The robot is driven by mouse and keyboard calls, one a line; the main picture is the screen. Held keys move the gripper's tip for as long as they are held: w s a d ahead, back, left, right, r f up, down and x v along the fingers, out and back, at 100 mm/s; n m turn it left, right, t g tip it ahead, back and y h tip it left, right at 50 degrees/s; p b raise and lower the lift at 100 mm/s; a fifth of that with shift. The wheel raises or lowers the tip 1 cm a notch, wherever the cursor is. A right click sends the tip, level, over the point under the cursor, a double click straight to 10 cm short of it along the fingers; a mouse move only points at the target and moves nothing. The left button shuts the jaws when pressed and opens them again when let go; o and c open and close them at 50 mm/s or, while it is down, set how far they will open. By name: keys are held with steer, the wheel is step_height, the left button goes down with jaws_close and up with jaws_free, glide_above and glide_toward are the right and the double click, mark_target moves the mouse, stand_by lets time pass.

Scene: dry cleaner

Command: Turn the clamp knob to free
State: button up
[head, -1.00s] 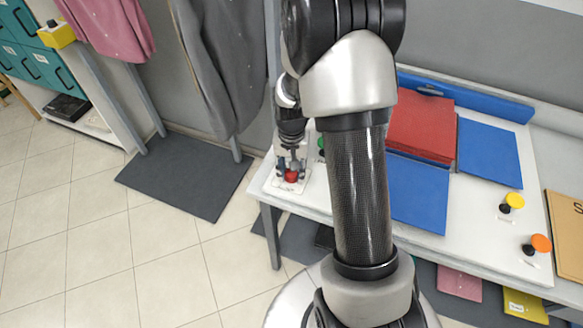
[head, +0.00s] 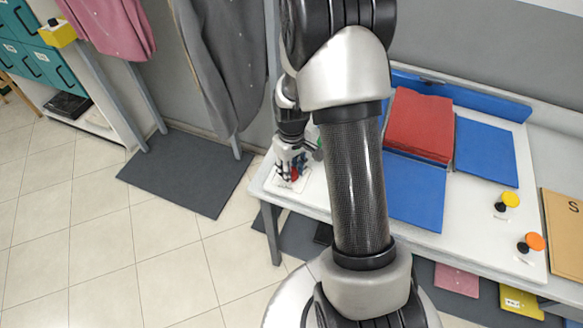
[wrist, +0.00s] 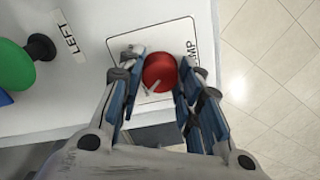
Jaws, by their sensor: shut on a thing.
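The red clamp knob (wrist: 160,72) stands on a white outlined plate (wrist: 125,42) at the table's corner. A small light pointer at its base points to the lower left in the wrist view. The plate's label is partly covered; only "MP" reads. My gripper (wrist: 161,76) is around the knob, one finger on each side, shut on it. In the head view my gripper (head: 291,170) covers most of the knob, with only a bit of red showing between the fingers.
A green knob (wrist: 15,66) beside a "LEFT" label (wrist: 70,42) is left of the plate. Yellow (head: 511,199) and orange (head: 537,242) knobs, a red folded cloth (head: 419,124) and blue boards (head: 487,150) lie further right on the white table. Floor lies beyond its left edge.

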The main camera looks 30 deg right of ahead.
steer(key=shift+n, duration=0.6)
steer(key=o, duration=1.1)
step_height(320, 180, up, 12)
steer(key=shift+r, duration=0.1)
stand_by(0.3)
